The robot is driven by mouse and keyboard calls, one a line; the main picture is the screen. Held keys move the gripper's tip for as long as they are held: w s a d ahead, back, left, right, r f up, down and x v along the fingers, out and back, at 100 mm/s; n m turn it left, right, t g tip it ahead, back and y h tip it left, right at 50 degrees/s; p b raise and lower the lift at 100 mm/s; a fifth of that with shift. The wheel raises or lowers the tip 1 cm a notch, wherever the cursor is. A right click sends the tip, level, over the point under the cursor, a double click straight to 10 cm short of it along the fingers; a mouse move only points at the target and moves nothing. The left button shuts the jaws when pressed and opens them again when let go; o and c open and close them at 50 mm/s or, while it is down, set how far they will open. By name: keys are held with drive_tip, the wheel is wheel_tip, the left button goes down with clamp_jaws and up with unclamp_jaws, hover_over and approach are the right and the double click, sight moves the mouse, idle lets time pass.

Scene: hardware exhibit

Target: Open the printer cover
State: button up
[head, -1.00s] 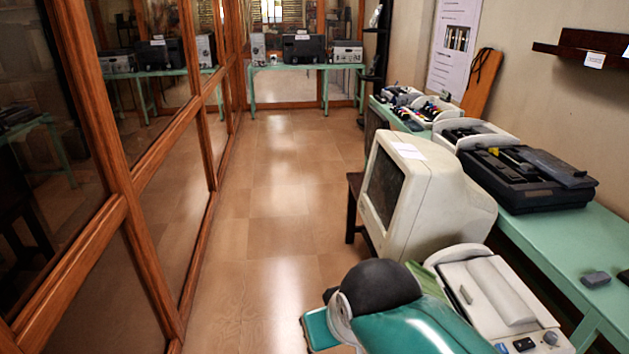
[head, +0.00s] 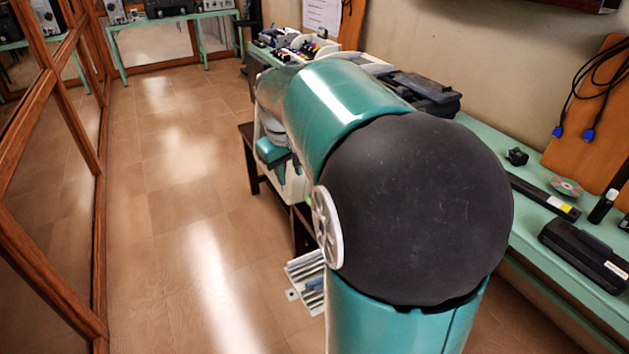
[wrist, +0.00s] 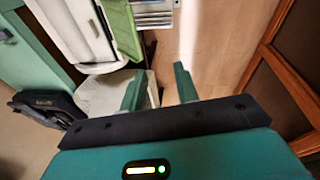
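A white device with a light panel, which looks like the printer (wrist: 68,28), shows at the upper left of the wrist view. A green flap or edge (wrist: 122,30) runs along its right side, and a slatted grey piece sits beyond that. My gripper (wrist: 160,86) is open, its two green fingers apart, with only floor and part of a pale casing behind them. It appears clear of the printer, below and to the right of it in that view. In the head view my arm hides nearly all of the printer. I cannot make out the cover's position.
A green table (head: 487,138) along the right wall holds a dark machine (head: 425,92), a black box (head: 585,255) and small items. A slatted grey piece (head: 306,283) shows low beside my arm. The floor (head: 165,200) on the left is clear up to the wood-framed glass (head: 50,220).

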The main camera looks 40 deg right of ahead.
drive_tip(key=s+d+f+m+g+y, duration=0.1)
drive_tip(key=d+f, duration=0.3)
drive_tip(key=d, duration=0.5)
drive_tip(key=d+f, duration=0.5)
drive_tip(key=d, duration=0.4)
drive_tip(key=s+d+f+m+g+y, duration=0.1)
drive_tip(key=d+f, duration=0.3)
drive_tip(key=d, duration=0.5)
wheel_tip(320, 180, down, 13)
drive_tip(key=shift+s+a+f, duration=0.15)
drive_tip(key=shift+f, duration=0.05)
drive_tip(key=shift+c, duration=0.2)
clamp_jaws()
